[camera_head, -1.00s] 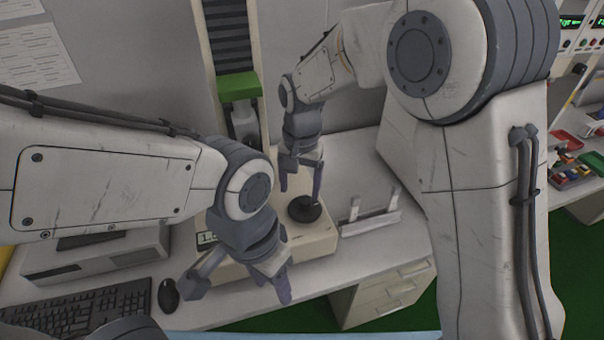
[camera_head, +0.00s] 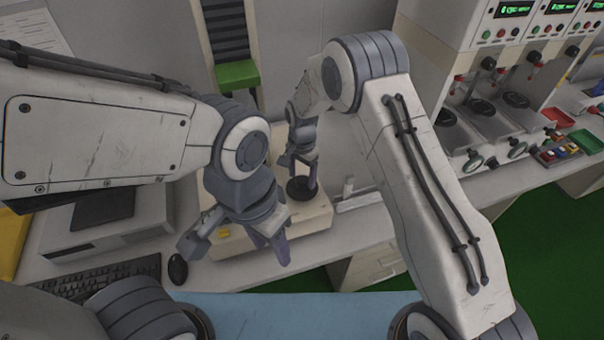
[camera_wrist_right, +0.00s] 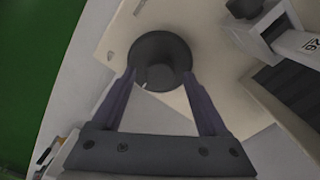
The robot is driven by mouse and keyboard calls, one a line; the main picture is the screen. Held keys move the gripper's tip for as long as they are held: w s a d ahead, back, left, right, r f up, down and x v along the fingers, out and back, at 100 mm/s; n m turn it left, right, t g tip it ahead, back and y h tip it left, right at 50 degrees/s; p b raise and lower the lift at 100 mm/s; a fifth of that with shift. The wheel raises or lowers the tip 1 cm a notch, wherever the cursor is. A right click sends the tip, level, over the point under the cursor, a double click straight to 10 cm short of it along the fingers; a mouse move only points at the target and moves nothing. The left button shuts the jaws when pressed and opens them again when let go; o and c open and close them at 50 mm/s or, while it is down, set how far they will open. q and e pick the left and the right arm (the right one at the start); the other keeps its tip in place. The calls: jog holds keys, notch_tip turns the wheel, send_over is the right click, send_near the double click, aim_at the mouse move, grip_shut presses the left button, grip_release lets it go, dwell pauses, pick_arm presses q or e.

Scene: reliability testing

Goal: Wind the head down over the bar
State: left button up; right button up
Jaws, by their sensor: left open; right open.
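The test stand's green head (camera_head: 237,74) sits on the tall column at the back. The part below it is hidden behind my left arm. A round black knob (camera_head: 297,190) is on the stand's cream base (camera_head: 318,217). My right gripper (camera_head: 301,172) is open and reaches down at the knob. In the right wrist view the knob (camera_wrist_right: 160,50) lies between the tips of the open fingers (camera_wrist_right: 159,76); I cannot tell whether they touch it. My left gripper (camera_head: 237,255) is open and empty in front of the base. I cannot make out the bar.
A keyboard (camera_head: 110,275) and mouse (camera_head: 178,268) lie at the left of the bench. A pale bracket (camera_head: 357,200) is right of the base, partly behind my right arm. Machines with green displays (camera_head: 515,10) and trays of coloured parts (camera_head: 560,150) stand at the right.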

jog(key=shift+f, duration=0.4)
grip_shut()
